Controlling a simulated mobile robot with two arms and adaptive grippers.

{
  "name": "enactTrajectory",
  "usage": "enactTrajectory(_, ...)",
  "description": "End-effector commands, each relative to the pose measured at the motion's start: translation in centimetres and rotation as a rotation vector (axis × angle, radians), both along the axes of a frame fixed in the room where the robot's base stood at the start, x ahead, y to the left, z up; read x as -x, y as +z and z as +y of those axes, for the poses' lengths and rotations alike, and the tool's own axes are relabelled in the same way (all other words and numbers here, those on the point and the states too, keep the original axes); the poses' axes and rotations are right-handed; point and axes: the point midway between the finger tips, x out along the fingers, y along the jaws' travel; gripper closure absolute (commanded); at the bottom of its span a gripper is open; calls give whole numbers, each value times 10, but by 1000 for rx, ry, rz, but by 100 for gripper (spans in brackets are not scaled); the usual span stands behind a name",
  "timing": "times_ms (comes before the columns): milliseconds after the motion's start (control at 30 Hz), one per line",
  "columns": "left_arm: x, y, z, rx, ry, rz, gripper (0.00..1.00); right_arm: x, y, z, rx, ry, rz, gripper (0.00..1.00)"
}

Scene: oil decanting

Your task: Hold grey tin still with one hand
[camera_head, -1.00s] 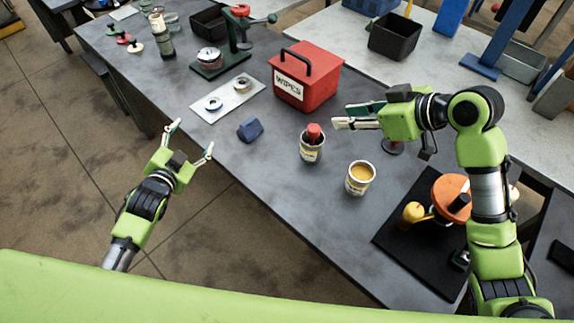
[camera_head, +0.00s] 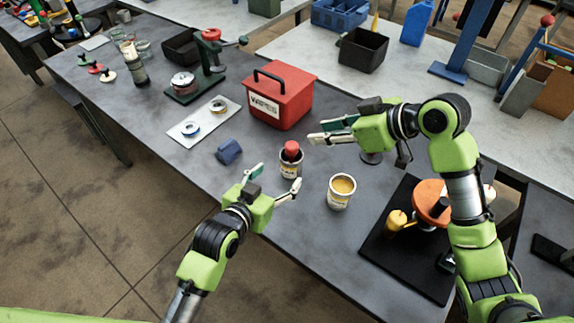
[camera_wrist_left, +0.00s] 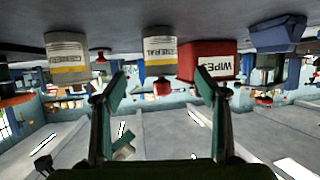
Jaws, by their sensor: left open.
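In the upside-down left wrist view that tin (camera_wrist_left: 160,48) shows between the spread fingers. My right gripper (camera_head: 315,132) seems open and empty, above and beyond that tin.
A red WIPES box (camera_head: 281,97) stands behind the tins. A blue block (camera_head: 229,151) and a white tray (camera_head: 184,135) with rings lie to the left. A black mat (camera_head: 382,243) with an orange-topped device is at right. The bench's front edge is below my left gripper.

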Motion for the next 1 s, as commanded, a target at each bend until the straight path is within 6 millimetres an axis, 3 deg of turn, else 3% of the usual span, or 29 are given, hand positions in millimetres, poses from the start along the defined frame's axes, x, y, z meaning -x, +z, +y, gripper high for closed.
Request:
enactTrajectory(200,-39,-16,-18,2,0,-1,34,0,0,0,0,0,0,72)
enactTrajectory(433,-68,-30,-31,1,0,-2,34,0,0,0,0,0,0,72)
enactTrajectory(933,-79,-36,-36,0,1,-1,34,0,0,0,0,0,0,72)
enactTrajectory(1000,-79,-36,-36,0,1,-1,52,0,0,0,0,0,0,72)
